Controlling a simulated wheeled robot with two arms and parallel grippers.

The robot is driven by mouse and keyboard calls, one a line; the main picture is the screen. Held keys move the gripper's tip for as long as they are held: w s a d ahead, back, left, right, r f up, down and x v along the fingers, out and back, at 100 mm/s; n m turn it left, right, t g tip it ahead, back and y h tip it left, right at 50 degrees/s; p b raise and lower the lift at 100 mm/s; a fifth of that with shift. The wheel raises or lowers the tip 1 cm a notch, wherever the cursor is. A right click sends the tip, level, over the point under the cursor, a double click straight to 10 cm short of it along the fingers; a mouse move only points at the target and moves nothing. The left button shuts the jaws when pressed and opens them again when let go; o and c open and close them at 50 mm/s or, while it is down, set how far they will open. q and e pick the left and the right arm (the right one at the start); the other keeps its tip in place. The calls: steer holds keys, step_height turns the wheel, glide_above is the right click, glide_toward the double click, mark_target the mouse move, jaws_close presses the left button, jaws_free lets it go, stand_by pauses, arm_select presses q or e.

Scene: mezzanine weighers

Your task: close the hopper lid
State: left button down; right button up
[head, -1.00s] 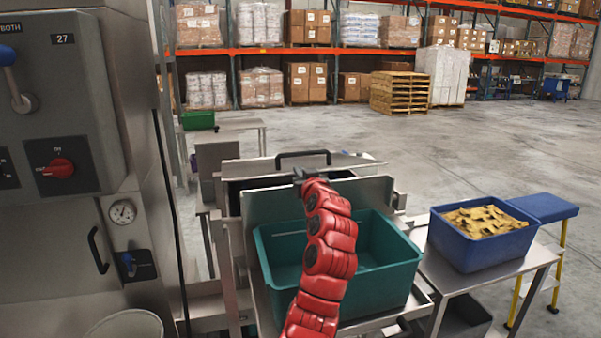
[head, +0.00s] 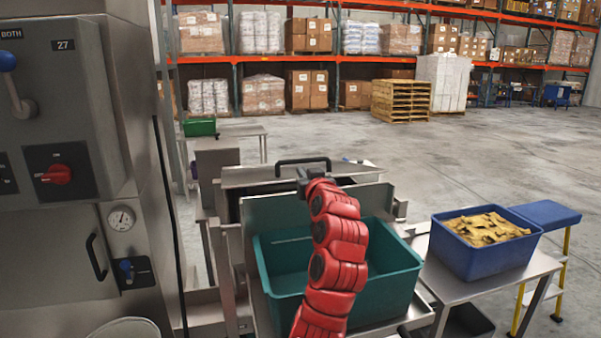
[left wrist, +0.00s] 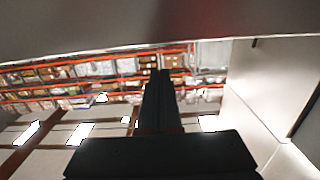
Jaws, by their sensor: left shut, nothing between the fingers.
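The hopper lid (head: 245,178) is a steel panel with a black bar handle (head: 302,160) in the middle of the head view. It stands partly raised, with a dark gap showing below it. My left gripper (head: 303,175) is shut and empty, close to the lid just below the handle; I cannot tell whether it touches. In the left wrist view its black fingers (left wrist: 160,80) are together, with a pale surface across the top. The red arm hides part of the steel plate (head: 275,210) in front. My right gripper is not in view.
A teal bin (head: 395,285) stands in front of the hopper. A blue crate of tan pieces (head: 465,255) sits on a steel table to the right, by a blue-topped step stool (head: 542,213). A steel control cabinet (head: 60,240) blocks the left. Open floor lies behind.

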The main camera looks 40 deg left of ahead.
arm_select(q)
steer(key=v, duration=0.5)
steer(key=s+a+y, duration=0.1)
steer(key=s+a, duration=1.2)
steer(key=s, duration=0.1)
steer(key=p, duration=0.3)
glide_above(227, 185)
steer(key=v, duration=0.2)
steer(key=shift+s+d+r+t, duration=0.1)
steer(key=shift+s+r+t, duration=0.05)
steer(key=shift+r+t, duration=0.25)
steer(key=shift+s+d+f+p, duration=0.1)
steer(key=shift+d+f+p, duration=0.05)
steer(key=shift+f, duration=0.55)
steer(key=shift+s+d+f+p, duration=0.1)
steer(key=shift+d+f, duration=0.05)
steer(key=shift+f, duration=0.6)
steer(key=shift+s+d+f+p, duration=0.1)
steer(key=shift+s+f+p, duration=0.05)
steer(key=shift+f, duration=0.55)
